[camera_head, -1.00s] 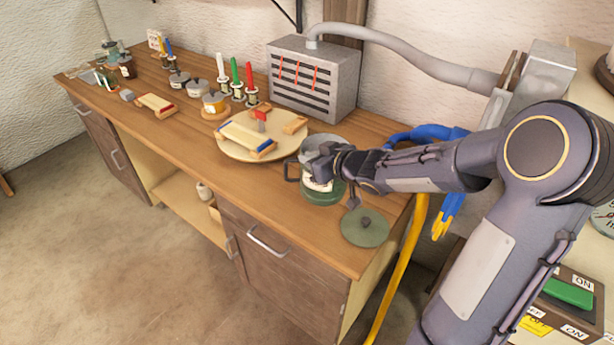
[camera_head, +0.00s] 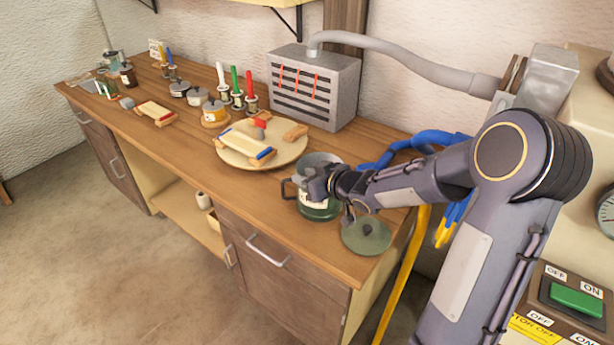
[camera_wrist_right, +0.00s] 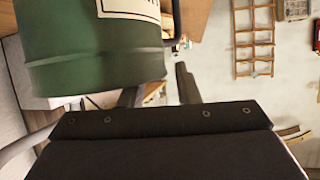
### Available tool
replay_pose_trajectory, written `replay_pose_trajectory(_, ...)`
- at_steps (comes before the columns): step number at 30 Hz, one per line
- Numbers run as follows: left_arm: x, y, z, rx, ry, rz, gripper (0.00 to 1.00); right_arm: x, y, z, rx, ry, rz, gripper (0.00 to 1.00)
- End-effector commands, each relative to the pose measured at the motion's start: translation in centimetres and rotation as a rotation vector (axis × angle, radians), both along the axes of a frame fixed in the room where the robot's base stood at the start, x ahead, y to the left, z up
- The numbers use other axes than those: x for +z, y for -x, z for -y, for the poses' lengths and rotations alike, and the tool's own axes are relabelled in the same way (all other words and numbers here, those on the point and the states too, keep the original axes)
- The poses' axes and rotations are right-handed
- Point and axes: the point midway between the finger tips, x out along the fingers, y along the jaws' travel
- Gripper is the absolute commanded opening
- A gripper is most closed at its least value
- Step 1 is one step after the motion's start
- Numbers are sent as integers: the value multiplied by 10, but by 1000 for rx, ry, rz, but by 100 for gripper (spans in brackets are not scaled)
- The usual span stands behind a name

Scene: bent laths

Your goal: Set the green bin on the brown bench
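The green bin (camera_head: 319,211) has a pale label, a dark loop handle on its left and an open grey top. It looks upright over the brown bench (camera_head: 250,193), near the front right; I cannot tell whether its base touches the wood. My right gripper (camera_head: 319,184) is at the bin's side and covers part of it. The green bin (camera_wrist_right: 95,45) fills the upper left of the right wrist view. The right gripper's fingers (camera_wrist_right: 158,90) show below it and seem to hold it; the contact is hidden. My left gripper is not in view.
A green lid-like disc (camera_head: 366,236) with a knob lies right of the bin. A round board (camera_head: 228,155) with a wooden tool is to its left. A grey slatted box (camera_head: 325,95) stands behind. Blue and yellow hoses pass on the right.

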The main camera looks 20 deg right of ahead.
Motion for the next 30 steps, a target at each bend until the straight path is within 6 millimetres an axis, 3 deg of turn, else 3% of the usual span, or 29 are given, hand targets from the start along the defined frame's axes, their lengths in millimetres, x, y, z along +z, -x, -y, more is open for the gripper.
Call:
replay_pose_trajectory(10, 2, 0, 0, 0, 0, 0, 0, 6, 9, 4, -3, 1, 2, 29)
replay_pose_trajectory(18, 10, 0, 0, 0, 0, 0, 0, 25, 48, 18, -4, 0, 1, 29)
replay_pose_trajectory(24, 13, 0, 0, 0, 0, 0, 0, 34, 65, 24, -17, 7, -1, 29)
replay_pose_trajectory(28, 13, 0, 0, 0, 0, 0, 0, 50, 82, 40, -134, 43, -36, 29)
replay_pose_trajectory(30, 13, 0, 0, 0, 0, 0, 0, 60, 102, 51, -236, 60, -87, 29)
